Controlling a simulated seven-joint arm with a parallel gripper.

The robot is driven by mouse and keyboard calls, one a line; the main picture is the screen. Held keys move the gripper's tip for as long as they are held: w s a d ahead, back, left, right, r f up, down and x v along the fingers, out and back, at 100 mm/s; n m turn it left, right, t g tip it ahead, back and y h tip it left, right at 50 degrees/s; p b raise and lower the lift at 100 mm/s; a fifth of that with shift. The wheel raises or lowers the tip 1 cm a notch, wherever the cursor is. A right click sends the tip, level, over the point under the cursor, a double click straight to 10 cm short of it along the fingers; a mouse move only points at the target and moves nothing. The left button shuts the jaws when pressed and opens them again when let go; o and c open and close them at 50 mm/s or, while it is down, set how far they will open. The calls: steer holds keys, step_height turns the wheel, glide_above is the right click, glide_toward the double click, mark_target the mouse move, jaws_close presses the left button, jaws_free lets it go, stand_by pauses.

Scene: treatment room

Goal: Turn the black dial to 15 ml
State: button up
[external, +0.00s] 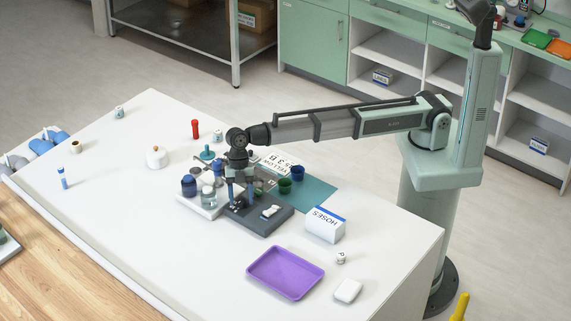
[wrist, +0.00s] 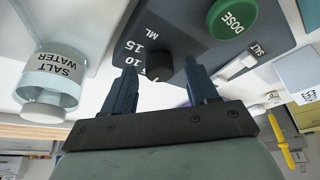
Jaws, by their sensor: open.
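The black dial (wrist: 158,66) is on a dark grey panel (wrist: 185,28) in the wrist view. White marks "ML" and "15" are printed on the panel beside it; a further number near the left finger is partly hidden. My gripper (wrist: 161,72) is open, with one blue finger on each side of the dial. I cannot tell whether the fingers touch it, or where the dial points. In the external view, my gripper (external: 240,199) reaches down over the panel (external: 268,222), at the dial's end.
The panel also carries a green DOSE button (wrist: 231,19) and a white switch (wrist: 237,64) near a SALT label. A SALT WATER jar (wrist: 50,78) stands close on the left. A HOSES box (external: 325,225) and purple tray (external: 286,273) stand on the white table.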

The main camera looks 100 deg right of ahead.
steer(key=shift+c, duration=0.5)
steer(key=c, duration=0.9)
steer(key=shift+c, duration=0.2)
